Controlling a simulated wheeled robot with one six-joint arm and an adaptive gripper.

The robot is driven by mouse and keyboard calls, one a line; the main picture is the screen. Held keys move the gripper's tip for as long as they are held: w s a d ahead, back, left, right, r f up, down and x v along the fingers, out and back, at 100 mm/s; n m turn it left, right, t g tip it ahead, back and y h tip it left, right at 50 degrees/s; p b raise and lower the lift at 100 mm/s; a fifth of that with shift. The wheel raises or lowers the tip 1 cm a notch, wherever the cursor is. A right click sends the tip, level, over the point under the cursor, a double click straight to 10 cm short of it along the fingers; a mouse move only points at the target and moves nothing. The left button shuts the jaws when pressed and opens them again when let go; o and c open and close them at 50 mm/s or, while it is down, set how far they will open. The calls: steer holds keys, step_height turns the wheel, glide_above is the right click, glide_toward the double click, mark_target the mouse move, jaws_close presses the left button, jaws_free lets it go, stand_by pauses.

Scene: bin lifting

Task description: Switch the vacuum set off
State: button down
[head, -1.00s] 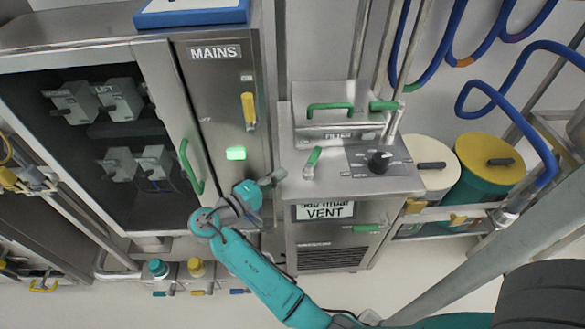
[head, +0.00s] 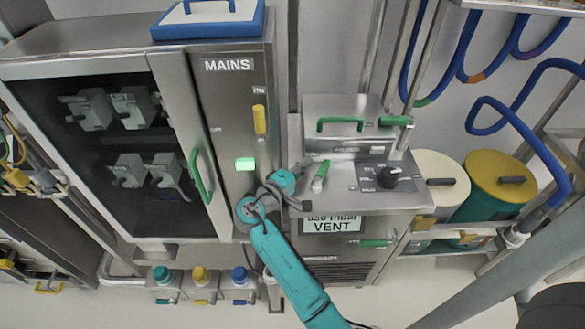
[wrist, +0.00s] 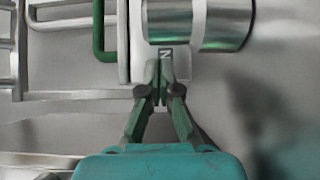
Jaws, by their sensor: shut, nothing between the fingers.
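The vacuum set (head: 350,202) is a steel cabinet with a sloped panel, below and right of the MAINS panel in the head view. Its panel carries a black rotary knob (head: 389,177) and a small green-tipped lever (head: 320,176). A display on its front (head: 332,225) reads a mbar value and VENT. My gripper (head: 304,168) is at the panel's left edge, close to the small lever; contact cannot be told.
The MAINS panel (head: 228,120) has a yellow lever (head: 259,120) and a lit green lamp (head: 245,164). The cabinet's green door handle (head: 200,176) is left of my arm. Yellow-lidded (head: 501,178) and cream (head: 440,176) drums stand right. Blue hoses (head: 520,125) hang upper right.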

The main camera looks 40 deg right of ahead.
mark_target(322, 175)
steer(key=shift+s+d, duration=0.2)
steer(key=shift+s, duration=0.35)
steer(key=shift+s+d, duration=0.2)
steer(key=shift+s, duration=0.3)
